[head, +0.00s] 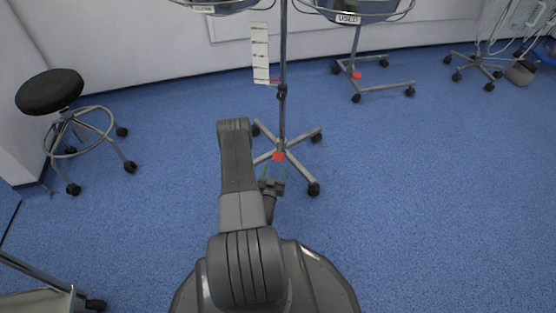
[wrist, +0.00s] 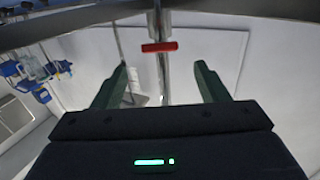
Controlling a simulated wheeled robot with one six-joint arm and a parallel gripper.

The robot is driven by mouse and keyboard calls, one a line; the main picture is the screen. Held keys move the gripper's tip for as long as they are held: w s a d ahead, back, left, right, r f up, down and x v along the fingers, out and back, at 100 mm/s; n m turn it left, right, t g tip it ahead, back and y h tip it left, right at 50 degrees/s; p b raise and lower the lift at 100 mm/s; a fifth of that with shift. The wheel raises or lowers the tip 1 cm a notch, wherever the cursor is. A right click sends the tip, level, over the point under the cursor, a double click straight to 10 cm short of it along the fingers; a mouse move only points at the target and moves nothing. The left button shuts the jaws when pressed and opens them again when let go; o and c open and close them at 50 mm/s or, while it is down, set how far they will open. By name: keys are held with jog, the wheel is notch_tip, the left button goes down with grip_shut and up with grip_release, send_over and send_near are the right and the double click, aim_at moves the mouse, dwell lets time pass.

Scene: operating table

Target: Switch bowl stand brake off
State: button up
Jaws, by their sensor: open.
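The bowl stand (head: 283,125) is a thin metal pole on a wheeled base, just ahead of my arm. Ring holders with blue bowls, one labelled USED (head: 347,18), show at the top edge beside the pole. A red brake piece (head: 278,156) sits low at the base's hub. In the wrist view it is a short red bar (wrist: 160,47), lying crosswise in front of the pole. My gripper (head: 273,176) is low, just short of the hub, with green fingers spread. In the wrist view my gripper (wrist: 163,80) is empty, and the red bar shows between and slightly above the fingertips.
A black round stool (head: 50,91) stands at left. Another wheeled base with a red piece (head: 356,75) is behind at right, and more wheeled equipment (head: 478,60) is at far right. A trolley corner (head: 35,300) shows at lower left. The blue floor at right is clear.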

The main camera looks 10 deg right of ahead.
aim_at(278, 158)
jog(key=b+x, duration=0.2)
jog(key=x, duration=0.6)
jog(key=shift+c, duration=0.2)
